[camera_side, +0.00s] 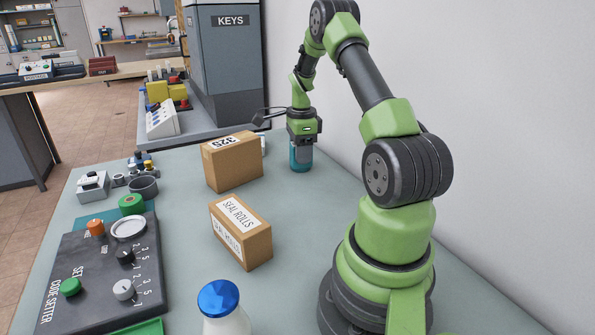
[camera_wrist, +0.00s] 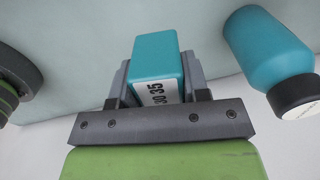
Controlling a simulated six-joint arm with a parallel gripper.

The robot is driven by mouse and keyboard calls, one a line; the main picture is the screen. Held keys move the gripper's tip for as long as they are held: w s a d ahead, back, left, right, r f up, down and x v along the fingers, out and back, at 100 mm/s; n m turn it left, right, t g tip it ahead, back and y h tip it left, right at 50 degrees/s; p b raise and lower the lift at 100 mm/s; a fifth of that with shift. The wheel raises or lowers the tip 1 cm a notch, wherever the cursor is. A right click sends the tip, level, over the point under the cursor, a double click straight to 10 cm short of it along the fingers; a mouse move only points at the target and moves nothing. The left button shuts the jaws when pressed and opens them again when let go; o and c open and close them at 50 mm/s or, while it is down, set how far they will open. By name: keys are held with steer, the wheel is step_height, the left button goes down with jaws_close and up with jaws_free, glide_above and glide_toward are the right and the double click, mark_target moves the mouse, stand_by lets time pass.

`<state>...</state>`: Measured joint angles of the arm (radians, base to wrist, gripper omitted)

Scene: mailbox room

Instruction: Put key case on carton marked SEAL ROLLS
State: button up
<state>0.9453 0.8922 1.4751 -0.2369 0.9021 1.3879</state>
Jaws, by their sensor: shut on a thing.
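The carton marked SEAL ROLLS (camera_side: 258,247) stands on the bench in the middle of the side view. Its top is bare apart from the white label. My gripper (camera_wrist: 158,92) is shut on a teal block with a white numbered label, which I take as the key case (camera_wrist: 158,58). The fingers sit on either side of it. In the side view my gripper (camera_side: 302,141) is near the wall, behind and to the right of the carton. A teal shape shows just under it there; I cannot tell whether that is the case or the bottle.
A teal bottle (camera_wrist: 266,46) with a black cap is close beside my gripper. A carton labelled 325 (camera_side: 234,170) stands between my gripper and the bench's left side. A code setter panel (camera_side: 85,255) lies front left. A white bottle with blue cap (camera_side: 222,308) stands in front.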

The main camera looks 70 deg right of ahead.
steer(key=w+a+r+n, duration=0.1)
steer(key=w+a+r, duration=0.45)
steer(key=a, duration=0.35)
steer(key=a+r+n, duration=0.1)
steer(key=a+r, duration=0.3)
steer(key=a, duration=1)
glide_above(237, 214)
step_height(237, 214, down, 4)
steer(key=shift+f, duration=2.6)
steer(key=shift+f, duration=0.1)
steer(key=o, duration=1)
steer(key=shift+c, duration=0.2)
